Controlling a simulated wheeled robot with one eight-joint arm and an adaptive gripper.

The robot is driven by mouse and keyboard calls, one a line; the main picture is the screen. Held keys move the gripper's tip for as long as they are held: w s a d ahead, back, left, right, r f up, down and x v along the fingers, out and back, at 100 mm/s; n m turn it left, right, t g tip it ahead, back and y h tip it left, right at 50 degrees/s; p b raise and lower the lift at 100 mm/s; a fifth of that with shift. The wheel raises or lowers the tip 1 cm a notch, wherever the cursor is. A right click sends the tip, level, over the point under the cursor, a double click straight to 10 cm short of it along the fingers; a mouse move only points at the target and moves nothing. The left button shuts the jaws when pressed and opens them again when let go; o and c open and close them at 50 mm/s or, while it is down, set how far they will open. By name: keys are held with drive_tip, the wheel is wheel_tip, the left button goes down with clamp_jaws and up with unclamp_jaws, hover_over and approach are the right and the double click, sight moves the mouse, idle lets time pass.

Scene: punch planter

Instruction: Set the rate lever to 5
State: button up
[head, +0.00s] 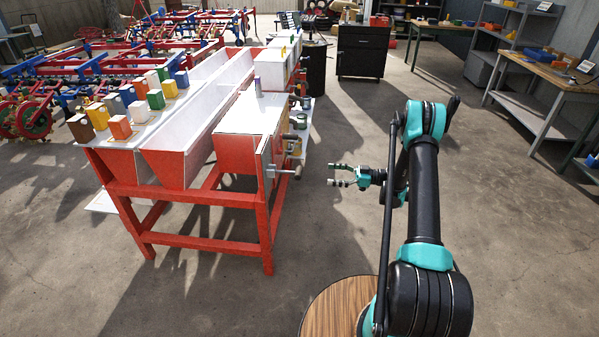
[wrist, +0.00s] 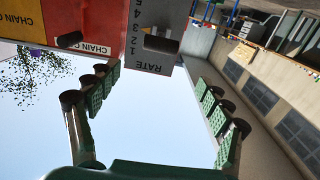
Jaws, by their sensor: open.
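The grey RATE plate (wrist: 147,66) shows upside down at the top of the wrist view, with numerals 1 to 5 along one edge. A dark lever knob (wrist: 160,43) stands out in front of it, near the middle numerals. The exact number it points at is unclear. In the head view, a lever with a dark knob (head: 297,174) sticks out from the red and white planter's right side (head: 238,150). My gripper (head: 338,176) is open and empty, to the right of that lever and apart from it. Its two fingers frame the wrist view (wrist: 152,85), below the plate.
Another dark knob (wrist: 70,40) sits beside the plate, near a red panel with CHAIN lettering. More handles (head: 290,137) project along the planter's side. Coloured blocks (head: 140,111) stand on the planter's left. Bare concrete floor (head: 330,130) lies around my gripper.

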sight(298, 170)
drive_tip(key=a, duration=1.4)
drive_tip(key=shift+w+a, duration=0.15)
drive_tip(key=shift+w, duration=0.05)
drive_tip(key=c, duration=1.7)
